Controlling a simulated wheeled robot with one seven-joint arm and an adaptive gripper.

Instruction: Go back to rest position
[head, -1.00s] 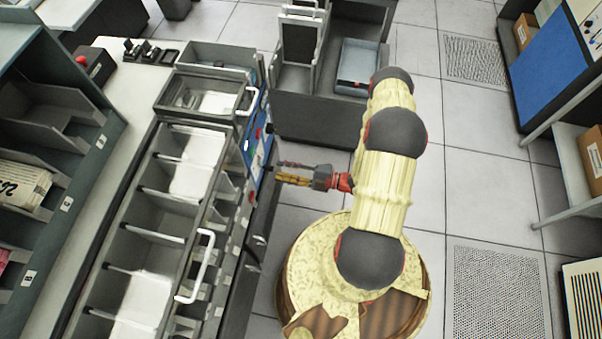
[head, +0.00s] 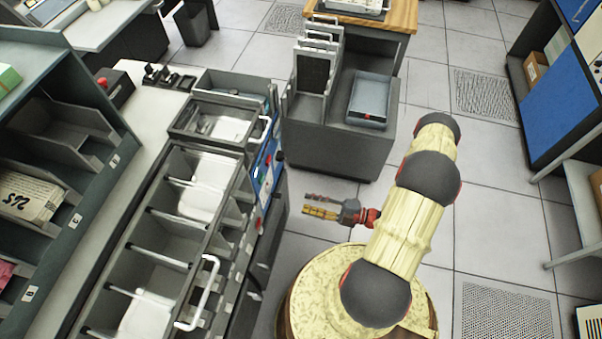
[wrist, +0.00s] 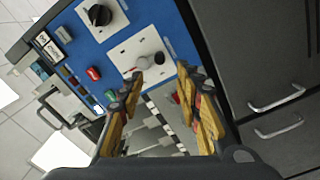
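My gripper (head: 310,206) is in the middle of the head view, pointing left toward the end of the card machine (head: 205,262) with a gap of floor between them. In the wrist view my gripper (wrist: 158,78) has its yellow-padded fingers apart, with nothing held between them. The blue control panel (wrist: 92,42) lies beyond the fingertips, with a black knob (wrist: 98,15), a red button and a green button. Little of this panel shows in the head view.
Left of my arm, the long machine has open card pockets and a white handle (head: 207,290). A dark cabinet (head: 335,148) with a blue-grey tray (head: 370,97) stands behind. A shelf rack (head: 60,190) is at far left.

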